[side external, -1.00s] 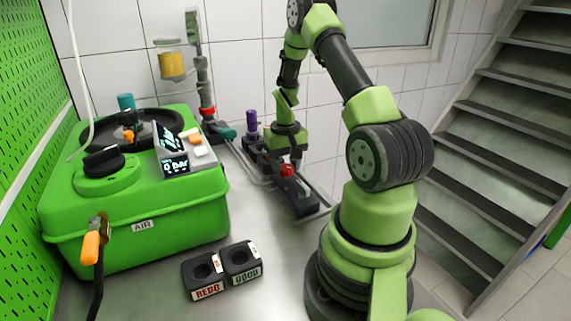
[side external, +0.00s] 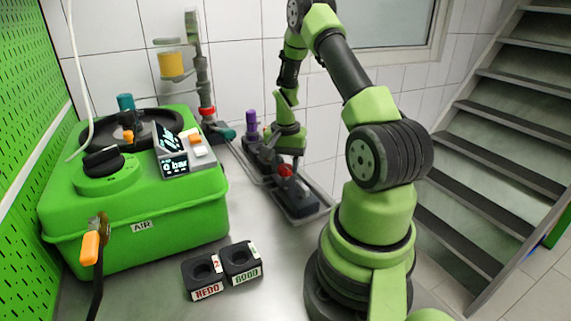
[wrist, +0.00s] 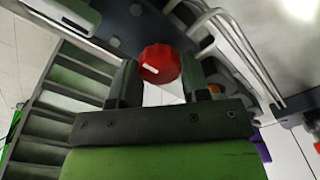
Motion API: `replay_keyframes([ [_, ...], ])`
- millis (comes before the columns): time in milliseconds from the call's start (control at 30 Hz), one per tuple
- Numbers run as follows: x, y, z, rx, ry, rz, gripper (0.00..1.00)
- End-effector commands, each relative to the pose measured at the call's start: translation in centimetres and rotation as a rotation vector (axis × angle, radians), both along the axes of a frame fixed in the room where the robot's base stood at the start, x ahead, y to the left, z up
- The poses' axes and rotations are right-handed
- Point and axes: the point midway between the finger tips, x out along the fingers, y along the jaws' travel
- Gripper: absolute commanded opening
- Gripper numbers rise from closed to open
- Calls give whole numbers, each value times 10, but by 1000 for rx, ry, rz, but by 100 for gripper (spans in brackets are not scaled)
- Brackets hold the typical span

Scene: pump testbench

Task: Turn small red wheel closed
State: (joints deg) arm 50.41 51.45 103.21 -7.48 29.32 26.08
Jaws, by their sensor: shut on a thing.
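The small red wheel (side external: 285,170) sits on the dark block (side external: 297,199) of the rail fixture beside my arm's base. In the wrist view the wheel (wrist: 159,64) shows a ribbed rim and a white mark on its face. My gripper (side external: 287,165) points down over it. In the wrist view my two dark fingers (wrist: 158,82) stand on either side of the wheel, shut on it. The exact contact between fingers and rim is partly hidden.
A green AIR box (side external: 150,235) with a display and black knob stands on the left. Two black holders marked REDO (side external: 205,275) and GOOD (side external: 241,262) stand in front. A purple-topped part (side external: 251,122) stands behind my gripper. The metal table between is clear.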

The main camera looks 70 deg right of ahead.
Motion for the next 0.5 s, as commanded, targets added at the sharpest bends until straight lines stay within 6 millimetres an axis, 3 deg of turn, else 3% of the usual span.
replay_keyframes([
  [433, 0, 0, 1, 2, 0, -13, 19],
  [467, 0, 0, 1, 2, 0, -13, 49],
  [500, 0, 0, 1, 2, 0, -13, 59],
])
